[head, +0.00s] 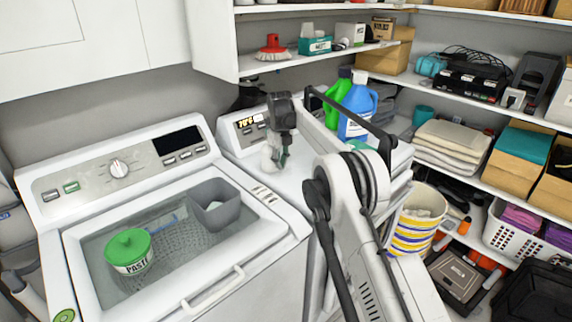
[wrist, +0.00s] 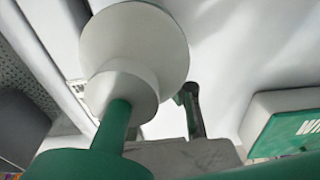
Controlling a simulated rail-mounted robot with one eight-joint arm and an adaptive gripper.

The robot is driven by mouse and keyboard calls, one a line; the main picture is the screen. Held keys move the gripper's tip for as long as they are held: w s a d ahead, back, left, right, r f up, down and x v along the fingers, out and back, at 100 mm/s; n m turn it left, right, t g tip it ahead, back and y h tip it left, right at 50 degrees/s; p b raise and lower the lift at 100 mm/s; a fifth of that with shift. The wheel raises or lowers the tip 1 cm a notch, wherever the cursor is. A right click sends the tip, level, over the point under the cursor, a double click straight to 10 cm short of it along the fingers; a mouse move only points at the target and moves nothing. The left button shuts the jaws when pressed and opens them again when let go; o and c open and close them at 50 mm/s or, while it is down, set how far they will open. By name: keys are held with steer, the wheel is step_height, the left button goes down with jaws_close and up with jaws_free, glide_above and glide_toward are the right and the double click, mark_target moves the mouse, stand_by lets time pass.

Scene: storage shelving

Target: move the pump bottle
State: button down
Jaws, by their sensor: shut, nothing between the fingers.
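The pump bottle (wrist: 135,45) fills the left of the wrist view, close to the camera. It has a white rounded body, a white collar, a green stem and a green part at the bottom edge. In the head view, a small white shape (head: 267,157) beside my gripper seems to be this bottle, partly hidden by it. My gripper (head: 284,158) points down over the right-hand white machine, with its fingers shut and empty. A dark finger (wrist: 192,108) shows to the right of the bottle. I cannot tell whether they touch.
A green-lidded paste jar (head: 129,252) and a grey bin (head: 214,205) are on the left washer's lid. Green (head: 338,98) and blue jugs (head: 358,108) stand behind my arm. A shelf (head: 310,57) overhangs the machines. A white-and-teal box (wrist: 290,125) shows at the right.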

steer(key=s+d+r+n+p, duration=0.1)
steer(key=d+r+n+p, duration=0.1)
steer(key=r, duration=0.7)
steer(key=s+d+r+n+p, duration=0.1)
steer(key=d+r+p, duration=0.15)
steer(key=r, duration=0.55)
steer(key=s+d+r+n+t+b, duration=0.3)
steer(key=s+d+r+n, duration=0.4)
steer(key=s+d+r, duration=0.4)
steer(key=s+d+n+t+b, duration=0.1)
steer(key=s+d+n, duration=0.2)
steer(key=s, duration=0.5)
steer(key=s+d+n+b, duration=0.1)
steer(key=s+d+n, duration=0.25)
steer(key=s, duration=0.45)
steer(key=s+d+f+n+t+b, duration=0.1)
steer(key=s+d+f+n, duration=0.1)
steer(key=s+f, duration=0.3)
steer(key=s+d+f+n+t+b, duration=0.1)
steer(key=s+d+f+n, duration=0.2)
steer(key=s, duration=0.9)
steer(key=s+d+f+n+t+b, duration=0.1)
steer(key=s+d+f+n, duration=0.1)
steer(key=s+f+n, duration=0.3)
steer(key=s+f, duration=0.3)
steer(key=shift+s+d, duration=0.2)
steer(key=shift+d, duration=0.15)
